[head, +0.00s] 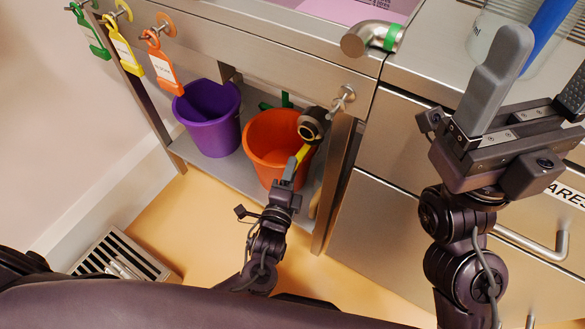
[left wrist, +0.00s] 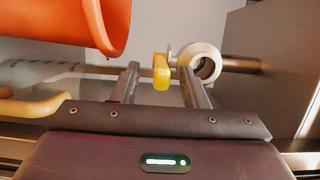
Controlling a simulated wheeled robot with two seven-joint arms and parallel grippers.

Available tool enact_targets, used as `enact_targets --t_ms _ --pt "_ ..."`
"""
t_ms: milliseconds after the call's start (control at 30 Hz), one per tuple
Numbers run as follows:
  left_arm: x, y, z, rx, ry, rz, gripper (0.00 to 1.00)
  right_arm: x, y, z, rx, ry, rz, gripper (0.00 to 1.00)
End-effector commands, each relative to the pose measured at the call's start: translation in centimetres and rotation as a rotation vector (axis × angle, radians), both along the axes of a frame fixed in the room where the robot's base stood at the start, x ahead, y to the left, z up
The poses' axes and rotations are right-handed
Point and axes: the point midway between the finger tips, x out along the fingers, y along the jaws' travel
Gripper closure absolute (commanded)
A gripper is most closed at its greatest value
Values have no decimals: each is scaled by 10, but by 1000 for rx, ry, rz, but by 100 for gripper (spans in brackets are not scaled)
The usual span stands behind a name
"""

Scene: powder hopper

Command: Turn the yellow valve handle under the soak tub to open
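The yellow valve handle (head: 303,153) hangs below a round valve body (head: 313,123) under the tub's front, beside the orange bucket. My left gripper (head: 291,168) is at the handle from below. In the left wrist view the handle (left wrist: 161,72) shows between the two spread fingers (left wrist: 160,84), with a gap visible on both sides; I cannot tell its exact depth between them. The valve's pale ring (left wrist: 204,64) is just right of the handle. The soak tub (head: 285,38) shows only its front and part of its pink inside. My right gripper (head: 535,85) is open and empty, raised before the counter.
The orange bucket (head: 270,140) and a purple bucket (head: 207,118) stand on the lower shelf (head: 232,172). Green, yellow and orange tags (head: 162,68) hang at upper left. A cabinet leg (head: 335,185) stands right of the valve. Drawers with a bar handle (head: 530,243) fill the right.

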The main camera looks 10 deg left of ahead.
Motion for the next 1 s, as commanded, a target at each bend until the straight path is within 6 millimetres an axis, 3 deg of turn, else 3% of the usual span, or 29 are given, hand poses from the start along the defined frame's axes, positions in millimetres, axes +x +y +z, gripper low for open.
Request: enact_targets --t_ms 100,433,1000 --pt "-22 8 5 1 6 0 60 0 0 19 0 0 0 23" --pt "-72 26 3 1 3 0 60 0 0 43 0 0 0 23" --pt "-77 28 1 0 1 1 60 0 0 43 0 0 0 23"
